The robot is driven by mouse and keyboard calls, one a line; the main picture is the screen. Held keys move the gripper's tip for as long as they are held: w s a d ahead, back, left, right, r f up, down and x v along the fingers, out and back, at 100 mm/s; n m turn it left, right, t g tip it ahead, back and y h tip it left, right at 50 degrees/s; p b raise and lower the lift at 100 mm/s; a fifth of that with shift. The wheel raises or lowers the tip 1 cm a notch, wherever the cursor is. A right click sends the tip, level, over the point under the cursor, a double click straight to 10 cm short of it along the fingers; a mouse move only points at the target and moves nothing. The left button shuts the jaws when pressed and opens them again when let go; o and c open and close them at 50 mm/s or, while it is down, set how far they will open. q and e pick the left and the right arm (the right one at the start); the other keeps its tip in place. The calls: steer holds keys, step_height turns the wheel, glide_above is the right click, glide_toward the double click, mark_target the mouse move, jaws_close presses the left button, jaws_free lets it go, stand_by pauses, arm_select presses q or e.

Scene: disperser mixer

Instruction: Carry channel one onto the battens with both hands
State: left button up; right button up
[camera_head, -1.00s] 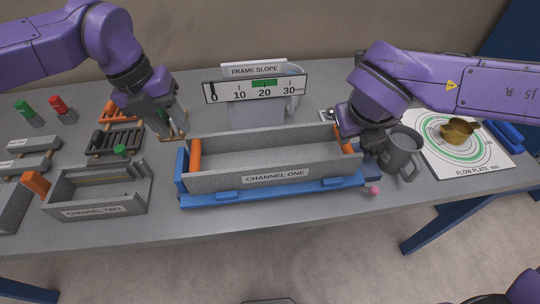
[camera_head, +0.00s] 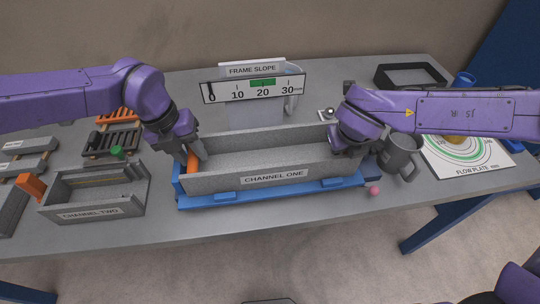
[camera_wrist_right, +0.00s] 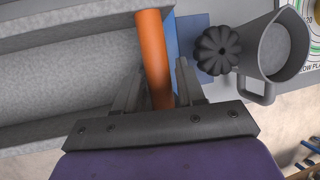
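Channel one (camera_head: 262,178) is a long grey trough with an orange bar at each end. It sits on a blue base (camera_head: 290,194) at the table's middle. My left gripper (camera_head: 190,152) is down at the left orange bar (camera_head: 193,165); whether its fingers press on the bar is unclear. My right gripper (camera_wrist_right: 160,85) has its fingers on either side of the right orange bar (camera_wrist_right: 153,45), with a gap showing at the right finger. In the head view my right gripper (camera_head: 350,150) hides that bar. I cannot tell which pieces are the battens.
Channel two (camera_head: 95,205), a smaller grey trough, stands close left of channel one. A dark slatted rack (camera_head: 112,140) lies behind it. A grey jug (camera_head: 402,155) stands right beside my right gripper. The frame slope gauge (camera_head: 255,88) stands behind. A pink ball (camera_head: 374,190) is near the front.

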arm_select(q)
steer(key=shift+d+f, duration=0.15)
steer(key=shift+f, duration=0.4)
arm_select(e)
steer(key=shift+w+d+f, duration=0.1)
steer(key=shift+w+f, duration=0.1)
steer(key=shift+f, duration=0.3)
arm_select(q)
jaws_close()
arm_select(e)
jaws_close()
arm_select(q)
steer(key=shift+w+a, duration=0.1)
steer(key=shift+a, duration=0.1)
arm_select(e)
steer(key=shift+w+d, duration=0.1)
steer(key=shift+d, duration=0.05)
